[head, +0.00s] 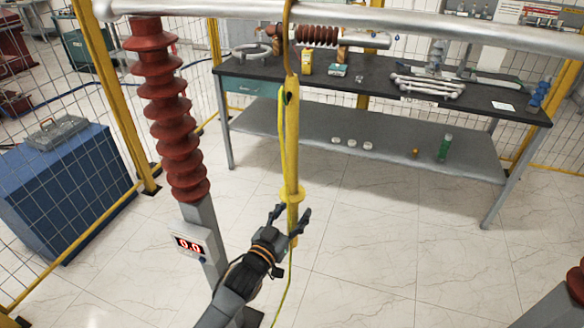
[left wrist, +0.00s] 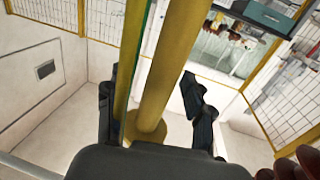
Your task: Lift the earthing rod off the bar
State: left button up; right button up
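The yellow earthing rod (head: 291,150) hangs upright, its brown hook (head: 288,30) over the silver bar (head: 390,18). A yellow-green cable (head: 281,130) runs down beside it. A yellow collar (head: 293,197) sits low on the rod. My left gripper (head: 291,220) is just below this collar, with its fingers on either side of the rod. In the left wrist view the rod (left wrist: 175,70) passes between the spread fingers (left wrist: 152,110), and gaps show beside it. The fingers do not look closed on it. My right gripper is not in view.
A red-brown ribbed insulator (head: 165,110) on a grey post stands left of the rod, with a display (head: 188,245) reading 0.0. A dark workbench (head: 380,75) with tools stands behind. A blue cabinet (head: 65,185) is at left. Open tiled floor lies in between.

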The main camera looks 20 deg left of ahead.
pick_arm(q)
grip_shut()
jog(key=shift+r, duration=0.1)
